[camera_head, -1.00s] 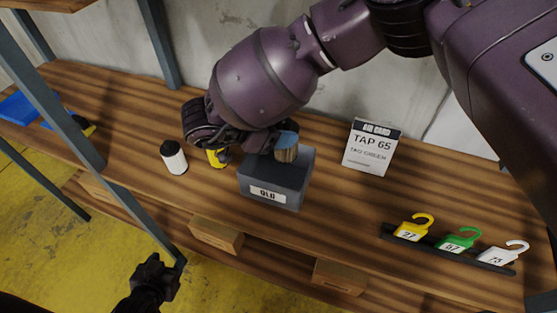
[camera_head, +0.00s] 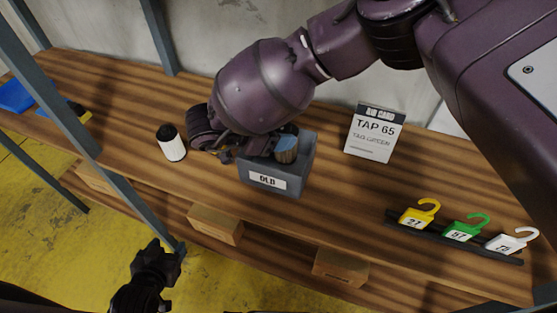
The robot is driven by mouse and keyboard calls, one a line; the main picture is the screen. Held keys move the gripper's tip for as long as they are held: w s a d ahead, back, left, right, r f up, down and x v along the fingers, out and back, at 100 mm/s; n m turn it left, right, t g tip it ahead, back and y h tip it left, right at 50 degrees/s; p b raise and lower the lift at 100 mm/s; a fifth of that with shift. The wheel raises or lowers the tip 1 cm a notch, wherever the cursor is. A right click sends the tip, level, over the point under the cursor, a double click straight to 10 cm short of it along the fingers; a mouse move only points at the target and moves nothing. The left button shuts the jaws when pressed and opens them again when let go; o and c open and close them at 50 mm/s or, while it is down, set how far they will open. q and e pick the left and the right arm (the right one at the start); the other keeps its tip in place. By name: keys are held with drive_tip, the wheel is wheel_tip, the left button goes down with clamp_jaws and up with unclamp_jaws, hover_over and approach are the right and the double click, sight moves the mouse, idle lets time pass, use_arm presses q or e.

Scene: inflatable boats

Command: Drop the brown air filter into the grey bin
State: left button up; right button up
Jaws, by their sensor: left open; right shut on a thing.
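The bin has a label reading "OLD" and stands on the wooden shelf. My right gripper (camera_head: 268,146) reaches in over the bin's left rim and is shut on the filter. Its fingers are dark and partly hidden by my arm. My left gripper (camera_head: 165,258) is open and empty, low in front of the shelf, away from the bin.
A white bottle with a black cap (camera_head: 171,144) stands left of the bin. Yellow, green and white tags (camera_head: 460,229) sit on a dark rack at front right. A shelf post (camera_head: 120,192) rises at left.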

drive_tip(key=o, duration=1)
drive_tip(key=shift+a, duration=0.1)
drive_tip(key=b+v, duration=0.2)
drive_tip(key=v, duration=0.8)
drive_tip(key=shift+s+a+r, duration=0.15)
drive_tip(key=shift+a, duration=0.1)
